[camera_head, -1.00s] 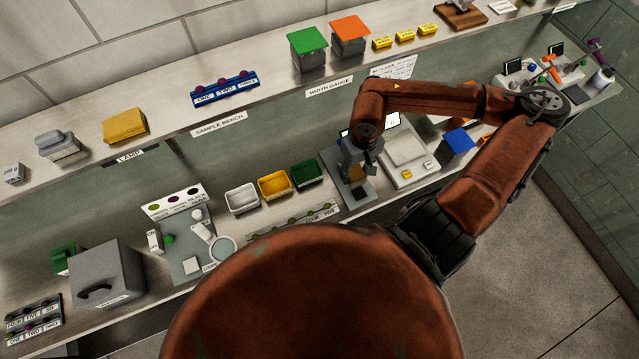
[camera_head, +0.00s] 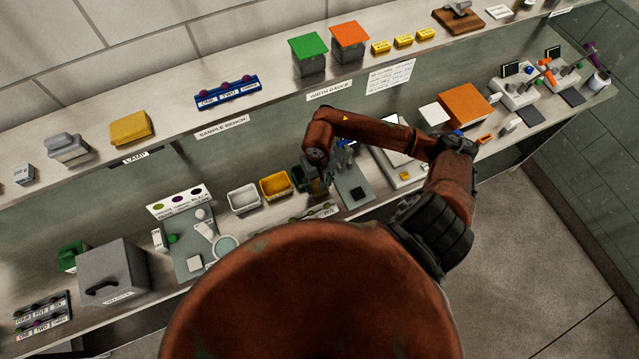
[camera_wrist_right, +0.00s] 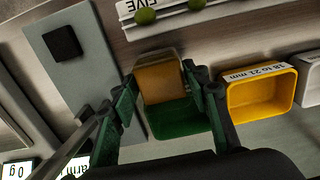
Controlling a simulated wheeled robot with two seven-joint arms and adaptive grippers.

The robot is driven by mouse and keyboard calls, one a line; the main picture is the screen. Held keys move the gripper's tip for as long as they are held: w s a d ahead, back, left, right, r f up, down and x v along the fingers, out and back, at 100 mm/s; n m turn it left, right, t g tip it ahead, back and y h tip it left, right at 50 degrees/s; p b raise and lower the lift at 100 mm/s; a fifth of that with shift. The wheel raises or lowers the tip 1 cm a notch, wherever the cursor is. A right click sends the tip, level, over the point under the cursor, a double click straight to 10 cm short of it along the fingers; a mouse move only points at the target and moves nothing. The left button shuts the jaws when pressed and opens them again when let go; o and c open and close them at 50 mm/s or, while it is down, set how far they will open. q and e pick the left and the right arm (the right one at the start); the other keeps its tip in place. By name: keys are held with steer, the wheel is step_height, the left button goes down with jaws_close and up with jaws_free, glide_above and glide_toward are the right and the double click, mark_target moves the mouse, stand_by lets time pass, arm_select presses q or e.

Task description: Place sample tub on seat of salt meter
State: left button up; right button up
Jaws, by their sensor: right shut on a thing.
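My right gripper (camera_head: 318,186) is shut on a small amber-yellow tub (camera_wrist_right: 158,82), with one finger on each side of it in the right wrist view. The tub is over or in front of the green bin (camera_wrist_right: 178,122); its height above the bin cannot be told. A grey plate device with a black square pad (camera_head: 358,193) stands just right of the gripper; the pad is bare in the wrist view (camera_wrist_right: 62,42). No readable label shows whether this device is the salt meter. My left gripper is not in view.
A yellow bin (camera_head: 276,186) and a white bin (camera_head: 243,198) stand left of the gripper. A labelled strip with green balls (camera_wrist_right: 145,15) lies close by. A scale (camera_head: 402,168) stands to the right. Devices with screens (camera_head: 515,92) stand at the far right. A shelf runs above.

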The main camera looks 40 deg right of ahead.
steer(key=shift+f, duration=0.8)
steer(key=shift+f, duration=0.15)
steer(key=o, duration=1.2)
